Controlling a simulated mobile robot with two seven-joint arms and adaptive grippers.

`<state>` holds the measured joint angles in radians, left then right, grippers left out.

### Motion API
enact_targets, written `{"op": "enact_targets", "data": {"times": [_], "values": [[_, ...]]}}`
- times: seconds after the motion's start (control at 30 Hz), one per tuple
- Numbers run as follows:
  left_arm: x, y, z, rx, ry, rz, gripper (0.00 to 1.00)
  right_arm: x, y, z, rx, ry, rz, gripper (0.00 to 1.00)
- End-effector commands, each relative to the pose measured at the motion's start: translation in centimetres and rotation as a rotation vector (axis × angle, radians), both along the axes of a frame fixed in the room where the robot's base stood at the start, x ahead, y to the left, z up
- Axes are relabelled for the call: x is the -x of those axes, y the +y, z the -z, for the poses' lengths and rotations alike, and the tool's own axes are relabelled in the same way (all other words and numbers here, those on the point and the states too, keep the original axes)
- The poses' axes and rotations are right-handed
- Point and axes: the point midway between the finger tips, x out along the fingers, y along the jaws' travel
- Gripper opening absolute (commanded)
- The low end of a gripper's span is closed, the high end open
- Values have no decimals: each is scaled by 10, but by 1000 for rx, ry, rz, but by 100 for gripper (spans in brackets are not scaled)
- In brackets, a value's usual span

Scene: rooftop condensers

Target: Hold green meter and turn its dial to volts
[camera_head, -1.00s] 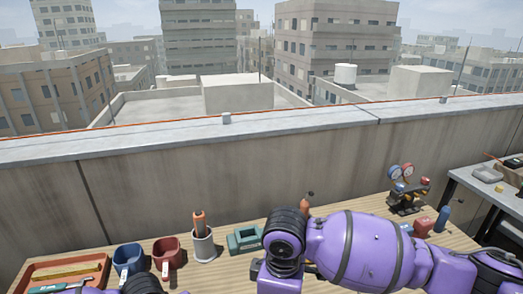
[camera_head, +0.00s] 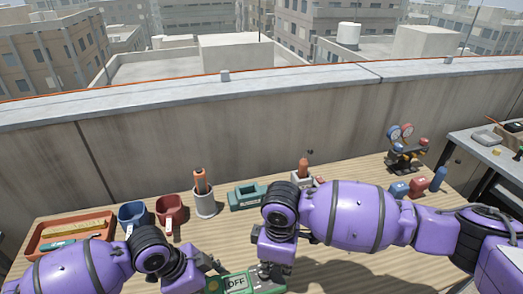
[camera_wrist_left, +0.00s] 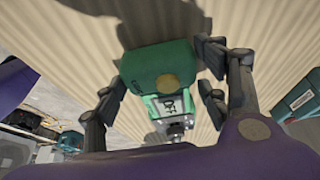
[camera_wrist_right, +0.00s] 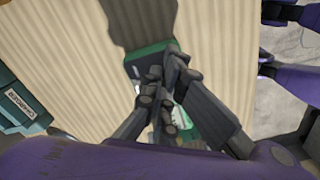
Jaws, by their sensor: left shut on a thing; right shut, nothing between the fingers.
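The green meter (camera_head: 238,281) is at the front edge of the head view, its display reading OFF and its lower part cut off. It also shows in the left wrist view (camera_wrist_left: 160,66), between the fingers of my left gripper (camera_wrist_left: 158,92). My left gripper is shut on the meter's sides; in the head view it is at the meter's left (camera_head: 211,270). My right gripper (camera_wrist_right: 168,78) is shut and empty, fingertips together over the meter (camera_wrist_right: 147,53). In the head view it is at the meter's right (camera_head: 274,270). The dial is hidden in the head view and unclear elsewhere.
On the wooden bench (camera_head: 340,270) stand a red-brown tray (camera_head: 40,238), a blue mug (camera_head: 132,215), a red mug (camera_head: 170,210), a grey cup (camera_head: 204,203) with an orange-handled tool, a teal holder (camera_head: 246,196) and a gauge set (camera_head: 404,155). A side table (camera_head: 480,150) is at right.

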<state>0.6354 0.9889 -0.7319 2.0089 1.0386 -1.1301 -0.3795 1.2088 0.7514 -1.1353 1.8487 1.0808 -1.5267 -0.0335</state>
Motion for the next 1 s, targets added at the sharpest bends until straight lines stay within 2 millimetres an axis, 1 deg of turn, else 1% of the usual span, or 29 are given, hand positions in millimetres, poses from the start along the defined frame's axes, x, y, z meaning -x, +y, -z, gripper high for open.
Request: {"op": "enact_targets", "data": {"times": [0.03, 0.1, 0.4, 1.0], "values": [[2, -2, 2, 4, 3, 5, 24, 1, -2, 7, 4, 4, 5, 0], [2, -3, 1, 4, 3, 6, 24, 1, -2, 8, 5, 4, 5, 0], [3, -3, 1, 6, 2, 10, 24, 2, -3, 11, 8, 6, 8, 0], [3, -5, 0, 9, 2, 15, 24, 5, 2, 13, 5, 8, 7, 0]]}}
